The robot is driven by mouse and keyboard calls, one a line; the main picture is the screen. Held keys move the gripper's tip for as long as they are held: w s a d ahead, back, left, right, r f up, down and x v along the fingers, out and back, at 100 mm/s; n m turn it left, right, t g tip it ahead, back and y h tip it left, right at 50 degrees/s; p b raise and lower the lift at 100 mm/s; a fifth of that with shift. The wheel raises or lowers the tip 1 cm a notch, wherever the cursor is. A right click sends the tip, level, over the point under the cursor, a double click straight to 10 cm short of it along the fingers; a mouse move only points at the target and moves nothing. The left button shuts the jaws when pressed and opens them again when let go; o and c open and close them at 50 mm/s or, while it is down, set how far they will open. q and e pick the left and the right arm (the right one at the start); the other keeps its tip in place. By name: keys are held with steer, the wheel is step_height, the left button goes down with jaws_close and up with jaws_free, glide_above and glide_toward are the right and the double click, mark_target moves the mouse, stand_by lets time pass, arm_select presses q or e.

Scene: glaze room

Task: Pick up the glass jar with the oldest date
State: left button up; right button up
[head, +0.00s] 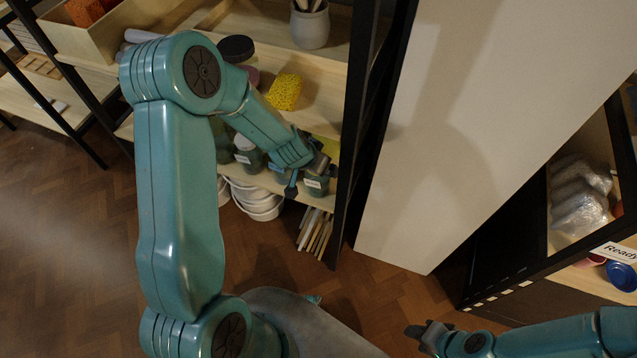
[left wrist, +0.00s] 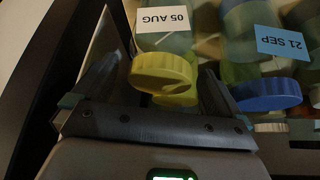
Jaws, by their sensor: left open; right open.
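In the left wrist view a glass jar with a yellow lid (left wrist: 163,78) carries an upside-down label reading 05 AUG. To its right is a jar with a blue lid (left wrist: 266,94), labelled 21 SEP. More jars behind are partly cut off. In the head view, a greenish jar with a white label (head: 316,187) stands at the shelf's front, and another labelled jar (head: 249,157) stands further left; these labels are too small to read. My left gripper (head: 309,173) is open, its fingers on either side of the yellow-lidded jar. My right gripper (head: 427,331) is open and empty, low and away from the shelf.
A black upright (head: 350,130) stands close right of my left gripper. A yellow sponge (head: 284,92) and a grey pot (head: 310,27) sit on shelves above. White buckets (head: 258,203) and sticks (head: 315,234) are below. A pale panel (head: 470,130) is to the right. Floor on the left is clear.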

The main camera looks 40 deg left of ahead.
arm_select(q)
steer(key=shift+w+f, duration=0.1)
steer(key=shift+f, duration=0.1)
steer(key=shift+w+f, duration=0.15)
steer(key=shift+w, duration=0.05)
steer(key=shift+s, duration=0.1)
steer(key=c, duration=0.7)
jaws_close()
